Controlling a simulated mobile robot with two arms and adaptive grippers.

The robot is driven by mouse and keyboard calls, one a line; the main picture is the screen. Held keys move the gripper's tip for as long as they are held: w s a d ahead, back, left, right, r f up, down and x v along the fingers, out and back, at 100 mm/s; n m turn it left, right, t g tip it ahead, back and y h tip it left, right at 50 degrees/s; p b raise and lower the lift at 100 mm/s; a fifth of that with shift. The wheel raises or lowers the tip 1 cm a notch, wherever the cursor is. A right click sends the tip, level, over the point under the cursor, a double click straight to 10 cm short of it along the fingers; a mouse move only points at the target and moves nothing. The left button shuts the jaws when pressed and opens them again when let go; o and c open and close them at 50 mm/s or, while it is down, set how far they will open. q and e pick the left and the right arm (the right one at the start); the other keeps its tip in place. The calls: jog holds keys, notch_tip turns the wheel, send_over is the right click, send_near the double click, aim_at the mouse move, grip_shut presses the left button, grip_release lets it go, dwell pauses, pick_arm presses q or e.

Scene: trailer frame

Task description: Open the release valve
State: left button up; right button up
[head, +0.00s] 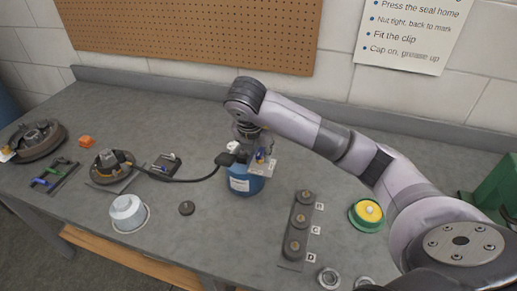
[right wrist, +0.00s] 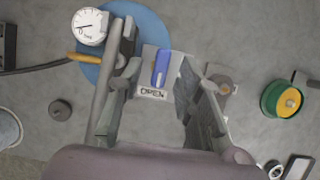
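The release valve shows in the right wrist view as a blue lever (right wrist: 162,68) on a pale plate marked OPEN (right wrist: 153,94). The lever points away from that word, up the picture. A white dial gauge (right wrist: 90,26) and a yellow handle (right wrist: 86,57) are at the tank's left. My right gripper (right wrist: 166,76) is open, its fingers either side of the lever, apart from it. In the head view it (head: 254,146) hangs over the tank. My left gripper is not in view.
A strip with several knobs (head: 299,228) and a green-and-yellow round part (head: 368,214) are to the right. A white-grey pot (head: 127,211) and a dark cap (head: 187,208) are front left.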

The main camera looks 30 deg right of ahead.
jog(key=shift+a+r, duration=0.15)
jog(key=shift+r, duration=0.4)
jog(key=v, duration=1.1)
jog(key=shift+s+f, duration=0.1)
jog(key=shift+f, duration=0.1)
